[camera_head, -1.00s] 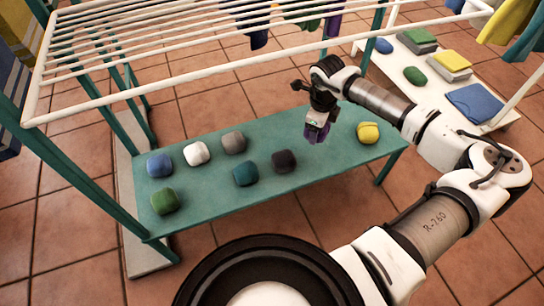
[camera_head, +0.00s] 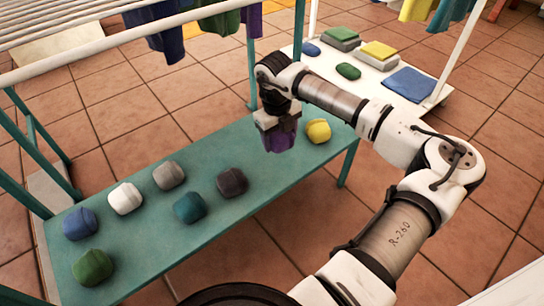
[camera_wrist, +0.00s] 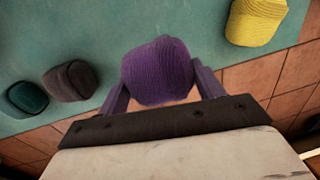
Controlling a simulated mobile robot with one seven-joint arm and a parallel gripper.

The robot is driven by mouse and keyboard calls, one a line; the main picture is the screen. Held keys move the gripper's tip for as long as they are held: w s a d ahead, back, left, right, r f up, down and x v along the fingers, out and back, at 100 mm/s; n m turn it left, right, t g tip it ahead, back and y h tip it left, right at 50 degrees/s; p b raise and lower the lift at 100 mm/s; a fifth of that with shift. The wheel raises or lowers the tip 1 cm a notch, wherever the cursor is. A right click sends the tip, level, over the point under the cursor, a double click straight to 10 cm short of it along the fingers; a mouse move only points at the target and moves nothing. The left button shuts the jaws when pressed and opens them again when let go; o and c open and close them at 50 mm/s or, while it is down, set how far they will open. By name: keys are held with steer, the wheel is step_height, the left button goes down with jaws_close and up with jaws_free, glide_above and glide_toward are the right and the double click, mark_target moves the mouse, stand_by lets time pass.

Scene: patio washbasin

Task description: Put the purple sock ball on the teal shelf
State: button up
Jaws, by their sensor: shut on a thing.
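The purple sock ball (camera_wrist: 158,70) is between the fingers of my gripper (camera_wrist: 162,88) in the wrist view. In the head view my gripper (camera_head: 280,135) points down, shut on the purple sock ball (camera_head: 281,142). They are over the teal shelf (camera_head: 245,170), between the dark grey ball and the yellow ball. The teal shelf also fills the upper part of the wrist view (camera_wrist: 70,30). I cannot tell whether the ball touches the shelf or hangs above it.
On the shelf are yellow (camera_head: 318,131), dark grey (camera_head: 232,182), teal (camera_head: 190,207), grey (camera_head: 168,175), white (camera_head: 125,198), blue (camera_head: 80,223) and green (camera_head: 92,267) balls. A white rack bar (camera_head: 120,44) crosses above. A white shelf (camera_head: 345,92) with folded cloths stands behind.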

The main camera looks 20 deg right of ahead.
mark_target(278, 134)
steer(key=shift+f+b, duration=1.1)
steer(key=shift+f, duration=2.1)
steer(key=shift+f, duration=0.2)
steer(key=o, duration=1)
steer(key=shift+c, duration=0.2)
steer(key=r+p, duration=0.1)
steer(key=r, duration=0.3)
steer(key=r+p, duration=0.2)
steer(key=r, duration=0.2)
steer(key=a+r+p, duration=0.1)
steer(key=r, duration=0.3)
steer(key=shift+s+a+r, duration=0.1)
steer(key=shift+s+r, duration=0.05)
steer(key=shift+r, duration=0.05)
